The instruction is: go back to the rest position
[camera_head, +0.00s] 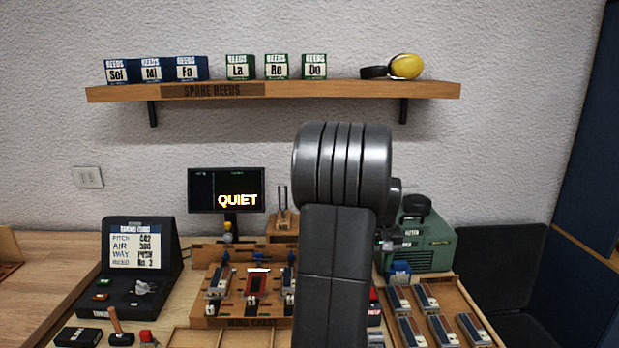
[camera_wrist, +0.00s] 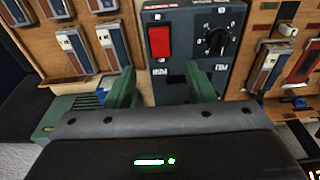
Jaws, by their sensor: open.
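My gripper (camera_wrist: 160,72) shows in the wrist view with its two green fingers apart and nothing between them. The fingers point at a dark grey control box (camera_wrist: 180,62) with a red rocker switch (camera_wrist: 159,41) and a black dial (camera_wrist: 217,41). The fingertips overlap the box's lower part in the picture; I cannot tell whether they touch it. In the head view my dark arm stands upright in the middle.
A wooden wind chest (camera_head: 235,322) with several reeds stands left of my arm. A green machine (camera_head: 432,246) and a reed tray (camera_head: 462,296) are at its right. A screen (camera_head: 226,190) reads QUIET. A shelf (camera_head: 300,90) holds reed boxes and yellow earmuffs (camera_head: 406,66).

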